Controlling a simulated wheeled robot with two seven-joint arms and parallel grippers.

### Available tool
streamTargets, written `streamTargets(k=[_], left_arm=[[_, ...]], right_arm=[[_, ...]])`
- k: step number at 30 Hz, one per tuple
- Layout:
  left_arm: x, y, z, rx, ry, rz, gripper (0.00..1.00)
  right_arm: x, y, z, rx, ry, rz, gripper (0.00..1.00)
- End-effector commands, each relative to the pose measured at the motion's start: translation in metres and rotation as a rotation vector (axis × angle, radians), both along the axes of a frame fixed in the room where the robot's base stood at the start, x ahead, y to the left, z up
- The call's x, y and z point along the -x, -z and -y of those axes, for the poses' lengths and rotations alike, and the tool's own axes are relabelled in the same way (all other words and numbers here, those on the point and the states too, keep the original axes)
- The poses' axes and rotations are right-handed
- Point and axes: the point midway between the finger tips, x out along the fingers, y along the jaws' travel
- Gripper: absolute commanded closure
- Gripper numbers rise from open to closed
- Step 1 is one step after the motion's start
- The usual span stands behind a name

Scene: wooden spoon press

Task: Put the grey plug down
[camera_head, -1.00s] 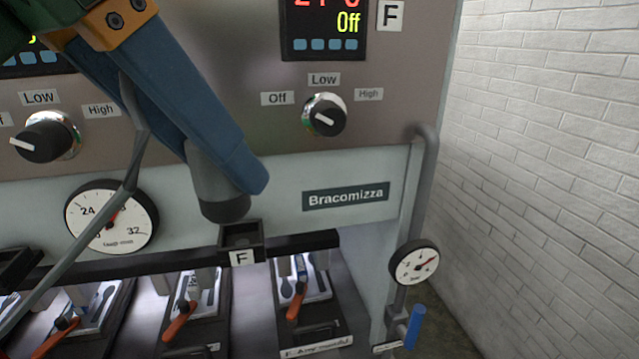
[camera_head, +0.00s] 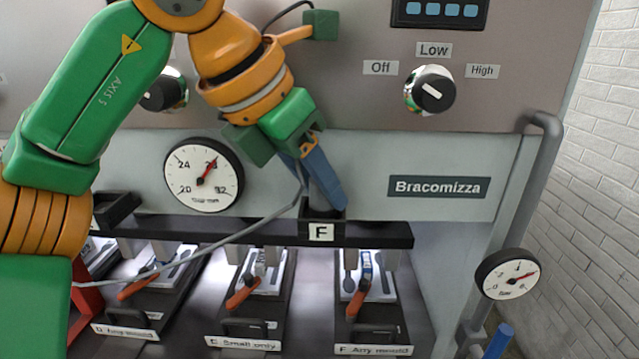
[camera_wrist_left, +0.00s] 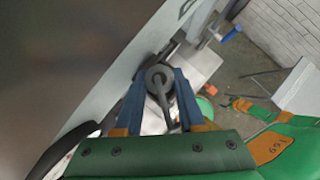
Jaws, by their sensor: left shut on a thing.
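My left gripper (camera_head: 328,196) is shut on the grey plug (camera_head: 318,190), at the black holder marked F (camera_head: 321,222). The plug's lower end is hidden behind the holder's rim and seems to be inside it. I cannot tell whether it rests on the bottom. In the left wrist view the round grey plug (camera_wrist_left: 158,77) sits between my two blue fingers. A grey cable (camera_head: 215,238) runs from the plug down to the left. My right gripper is not made out in any view.
The holder is on a black rail (camera_head: 375,234) along the press front. A round gauge (camera_head: 203,175) is to its left, a knob (camera_head: 430,90) above right. Below are bays with red-handled levers (camera_head: 357,300). A pipe with a small gauge (camera_head: 507,273) stands at right.

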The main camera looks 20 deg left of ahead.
Motion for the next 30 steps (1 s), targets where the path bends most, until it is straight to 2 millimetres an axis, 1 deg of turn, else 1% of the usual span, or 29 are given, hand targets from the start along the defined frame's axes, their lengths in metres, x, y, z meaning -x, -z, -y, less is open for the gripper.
streamTargets(k=[2,3,4,11,14,16,20,23,24,27,30], left_arm=[[0.000,0.004,0.000,0.000,0.000,0.000,1.00],[0.000,0.003,0.000,0.000,0.000,0.000,0.50],[0.000,0.002,0.000,0.000,0.000,0.000,0.49],[0.000,0.002,0.000,0.000,0.000,0.000,0.49],[0.000,-0.004,0.000,0.000,0.000,0.000,0.49],[0.004,-0.010,-0.002,0.001,-0.001,0.001,0.49],[0.017,-0.035,-0.009,0.002,-0.002,0.002,0.49],[0.030,-0.059,-0.016,0.002,-0.001,0.002,0.49],[0.035,-0.071,-0.019,0.001,-0.002,0.002,0.49],[0.046,-0.091,-0.026,-0.001,-0.002,0.003,0.49],[0.053,-0.101,-0.030,-0.001,-0.002,0.001,0.49]], right_arm=[[0.000,0.004,0.000,0.000,0.000,0.000,0.00],[0.000,0.002,0.000,0.000,0.000,0.000,0.00],[0.000,0.002,0.000,0.000,0.000,0.000,0.00],[0.000,0.002,0.000,0.000,0.000,0.000,0.00],[0.000,-0.003,0.000,-0.001,0.000,0.000,0.00],[0.000,-0.003,0.000,-0.001,0.000,0.000,0.00],[0.000,-0.008,0.000,-0.001,0.000,0.000,0.00],[0.000,-0.015,-0.001,-0.001,0.000,0.000,0.00],[0.000,-0.022,-0.001,-0.001,0.000,0.000,0.00],[0.000,-0.033,-0.001,-0.001,0.000,0.000,0.00],[0.000,-0.040,-0.001,-0.001,0.000,0.000,0.00]])
